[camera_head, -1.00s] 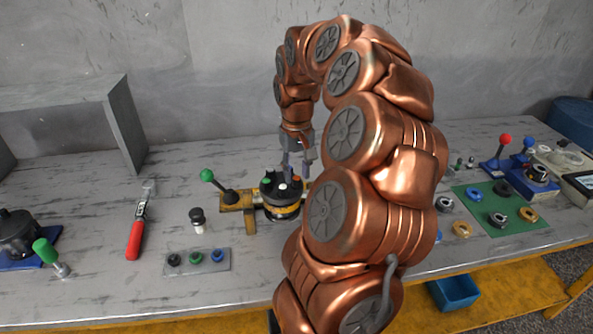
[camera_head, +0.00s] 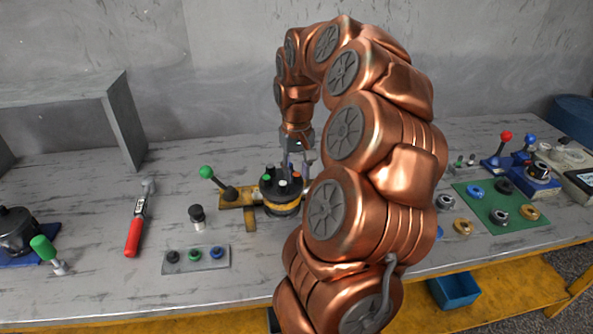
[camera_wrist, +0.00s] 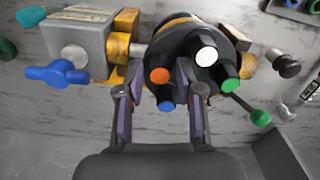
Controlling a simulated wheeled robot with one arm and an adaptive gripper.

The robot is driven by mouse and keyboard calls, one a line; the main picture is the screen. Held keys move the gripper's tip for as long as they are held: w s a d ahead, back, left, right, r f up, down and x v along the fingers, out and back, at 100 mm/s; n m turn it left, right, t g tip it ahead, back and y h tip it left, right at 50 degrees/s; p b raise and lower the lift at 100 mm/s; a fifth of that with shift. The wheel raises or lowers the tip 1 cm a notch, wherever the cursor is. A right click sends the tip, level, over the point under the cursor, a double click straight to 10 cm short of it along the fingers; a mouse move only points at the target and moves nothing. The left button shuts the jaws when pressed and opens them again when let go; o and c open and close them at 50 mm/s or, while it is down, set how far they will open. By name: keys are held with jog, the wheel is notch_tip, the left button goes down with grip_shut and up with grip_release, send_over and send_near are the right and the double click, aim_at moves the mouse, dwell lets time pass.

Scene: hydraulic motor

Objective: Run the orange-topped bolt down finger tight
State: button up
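The orange-topped bolt (camera_wrist: 159,76) stands in the black round top of the motor (camera_head: 281,196), with a blue-topped bolt (camera_wrist: 167,105), a white-topped bolt (camera_wrist: 206,55) and a green-topped bolt (camera_wrist: 230,84) around it. The orange top also shows in the head view (camera_head: 297,175). My gripper (camera_wrist: 160,90) is over the motor, fingers spread. In the wrist view the orange and blue tops lie between the fingers with a visible gap at the left finger. Whether the right finger touches a bolt cannot be told. The bolt's shank is hidden.
A green-knobbed lever (camera_head: 206,173) stands left of the motor on its yellow mount. A red-handled wrench (camera_head: 134,235), a black-topped bottle-like part (camera_head: 197,216) and a grey block with several coloured plugs (camera_head: 196,260) lie to the left. A green mat (camera_head: 480,222) with rings is right.

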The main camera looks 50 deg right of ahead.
jog(key=shift+f+b, duration=0.3)
jog(key=shift+f, duration=0.15)
jog(key=shift+r, duration=0.2)
dwell(0.5)
jog(key=shift+c, duration=0.2)
jog(key=c, duration=0.6)
jog(key=shift+f+m+b, duration=0.25)
jog(key=shift+m+b, duration=0.35)
jog(key=shift+b, duration=0.35)
grip_shut()
jog(key=shift+r+m+b, duration=0.1)
jog(key=shift+m+b, duration=0.9)
jog(key=shift+r+m+b, duration=0.15)
jog(key=shift+m+b, duration=0.15)
jog(key=shift+m, duration=0.2)
